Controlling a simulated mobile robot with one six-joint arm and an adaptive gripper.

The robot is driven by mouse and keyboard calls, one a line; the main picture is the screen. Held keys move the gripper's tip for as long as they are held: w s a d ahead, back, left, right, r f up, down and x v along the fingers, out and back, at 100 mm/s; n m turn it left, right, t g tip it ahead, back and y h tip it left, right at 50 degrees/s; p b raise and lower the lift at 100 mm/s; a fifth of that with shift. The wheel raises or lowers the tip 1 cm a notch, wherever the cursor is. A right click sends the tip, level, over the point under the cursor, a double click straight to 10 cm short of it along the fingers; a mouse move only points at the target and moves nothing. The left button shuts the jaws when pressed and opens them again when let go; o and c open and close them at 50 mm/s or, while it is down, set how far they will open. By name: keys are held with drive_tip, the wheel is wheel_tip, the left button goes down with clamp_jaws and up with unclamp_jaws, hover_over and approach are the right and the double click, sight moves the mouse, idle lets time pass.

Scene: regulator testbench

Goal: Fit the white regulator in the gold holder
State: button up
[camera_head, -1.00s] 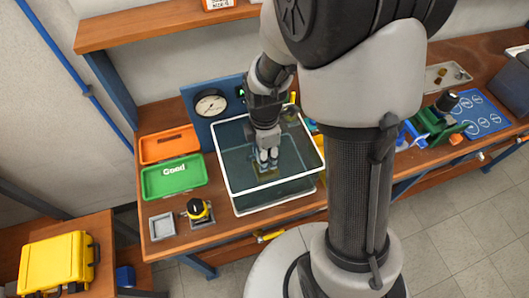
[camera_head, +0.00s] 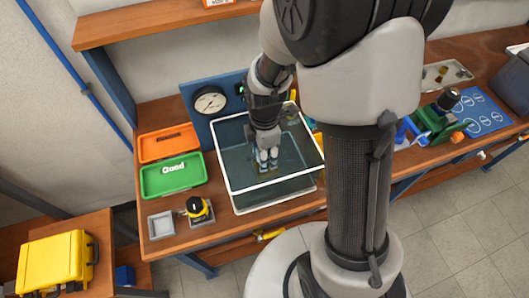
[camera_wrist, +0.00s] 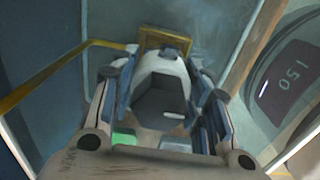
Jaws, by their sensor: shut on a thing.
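My gripper (camera_head: 267,158) is lowered into a clear, white-rimmed water tank (camera_head: 233,184). In the wrist view, its fingers (camera_wrist: 163,95) are shut on the white regulator (camera_wrist: 165,66), a rounded white body with a dark faceted knob facing the camera. The gold holder (camera_wrist: 167,38) shows just beyond the regulator in the wrist view, mostly hidden behind it. I cannot tell whether the regulator is seated in the holder or only in front of it. In the head view, the fingers and the water's tint hide the regulator.
A blue panel with a round gauge (camera_head: 210,102) stands behind the tank. An orange tray (camera_head: 168,142), a green "Good" tray (camera_head: 172,178), a grey square tray (camera_head: 161,225) and a black-and-yellow device (camera_head: 199,207) are to its left. The tank walls closely surround my gripper.

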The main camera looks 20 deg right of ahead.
drive_tip(key=shift+f+b, duration=1.1)
drive_tip(key=shift+f, duration=0.45)
idle(1.4)
drive_tip(key=o, duration=1.6)
drive_tip(key=shift+c, duration=0.2)
drive_tip(key=shift+o, duration=0.6)
drive_tip(key=o, duration=0.4)
drive_tip(key=shift+c, duration=0.2)
drive_tip(key=shift+r, duration=0.1)
drive_tip(key=shift+r+p, duration=3.3)
drive_tip(key=shift+r, duration=0.6)
